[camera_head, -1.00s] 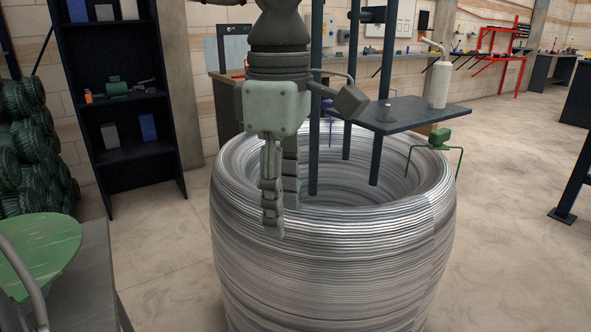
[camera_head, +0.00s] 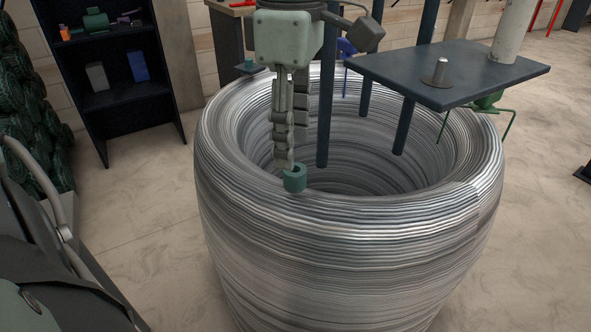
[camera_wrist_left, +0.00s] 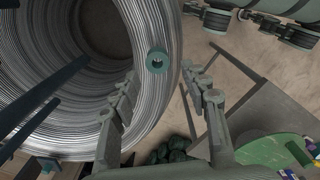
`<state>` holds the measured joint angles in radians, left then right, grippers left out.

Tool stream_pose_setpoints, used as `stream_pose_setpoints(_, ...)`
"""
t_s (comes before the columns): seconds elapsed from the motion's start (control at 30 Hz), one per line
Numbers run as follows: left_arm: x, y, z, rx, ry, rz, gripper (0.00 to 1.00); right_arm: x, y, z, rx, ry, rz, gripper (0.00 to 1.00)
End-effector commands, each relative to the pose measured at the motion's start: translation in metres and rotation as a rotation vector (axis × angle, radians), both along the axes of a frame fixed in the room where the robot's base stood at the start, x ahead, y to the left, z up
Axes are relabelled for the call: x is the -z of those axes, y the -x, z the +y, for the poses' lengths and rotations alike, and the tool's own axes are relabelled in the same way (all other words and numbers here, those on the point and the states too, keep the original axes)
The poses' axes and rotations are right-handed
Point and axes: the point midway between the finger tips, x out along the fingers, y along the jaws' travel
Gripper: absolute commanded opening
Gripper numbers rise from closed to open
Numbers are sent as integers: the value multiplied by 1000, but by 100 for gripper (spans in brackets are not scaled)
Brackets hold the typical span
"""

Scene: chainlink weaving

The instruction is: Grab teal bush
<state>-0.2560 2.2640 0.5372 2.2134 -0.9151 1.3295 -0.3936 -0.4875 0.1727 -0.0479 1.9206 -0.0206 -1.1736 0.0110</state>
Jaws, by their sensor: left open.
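The teal bush (camera_head: 294,178) is a short ring with a central hole. It sits on the near top rim of the big wire coil (camera_head: 350,245). In the left wrist view the teal bush (camera_wrist_left: 157,61) shows its hole, a little beyond the fingertips and between their lines. My left gripper (camera_head: 291,150) points down just above the bush, with its fingers apart. The left wrist view shows the same open gripper (camera_wrist_left: 159,83) with nothing between the fingers. Whether a finger touches the bush I cannot tell. My right gripper is not in view.
Dark posts (camera_head: 325,110) rise inside the coil. A dark plate (camera_head: 447,72) with a metal pin (camera_head: 438,72) overhangs its right side, and a green wire-legged piece (camera_head: 488,101) is below. A dark shelf (camera_head: 125,95) stands back left.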

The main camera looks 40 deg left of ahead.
Motion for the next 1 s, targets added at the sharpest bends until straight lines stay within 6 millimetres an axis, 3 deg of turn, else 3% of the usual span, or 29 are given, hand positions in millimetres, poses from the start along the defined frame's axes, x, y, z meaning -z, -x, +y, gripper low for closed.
stream_pose_setpoints(0.33,48,-1,-1,0,1,4,46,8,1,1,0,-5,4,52)
stream_pose_setpoints(0.67,55,-2,-1,0,2,-1,44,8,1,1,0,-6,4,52)
stream_pose_setpoints(1.0,55,-2,-1,0,1,0,2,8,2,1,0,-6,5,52)
